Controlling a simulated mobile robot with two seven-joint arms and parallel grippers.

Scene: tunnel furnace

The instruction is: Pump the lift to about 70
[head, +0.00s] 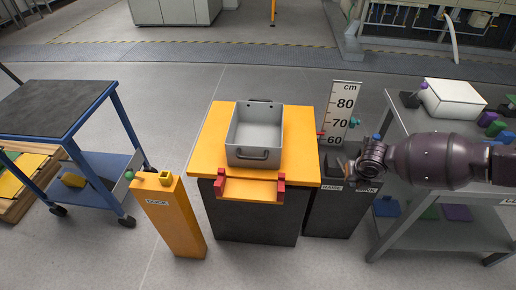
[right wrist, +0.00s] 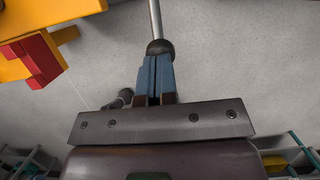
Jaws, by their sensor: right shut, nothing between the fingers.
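The lift has an orange top (head: 300,140) on a dark base, with a grey metal bin (head: 254,133) on it and two red blocks at its front edge. A white cm scale (head: 344,100) marked 80, 70 and 60 stands behind its right side. A small red pointer (head: 320,133) at the scale's left edge is between 60 and 70. A dark pump box (head: 333,215) with RAISE and LOWER labels stands right of the lift. My right gripper (head: 346,172) is over this box. Its shut fingers (right wrist: 156,75) are at the black knob of a metal rod (right wrist: 157,20); contact is unclear.
An orange DOCK post (head: 172,215) stands left of the lift, and a blue cart (head: 60,105) farther left. A grey table (head: 440,215) with a white box (head: 453,100) is at the right, under my right arm. Open floor lies behind the lift.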

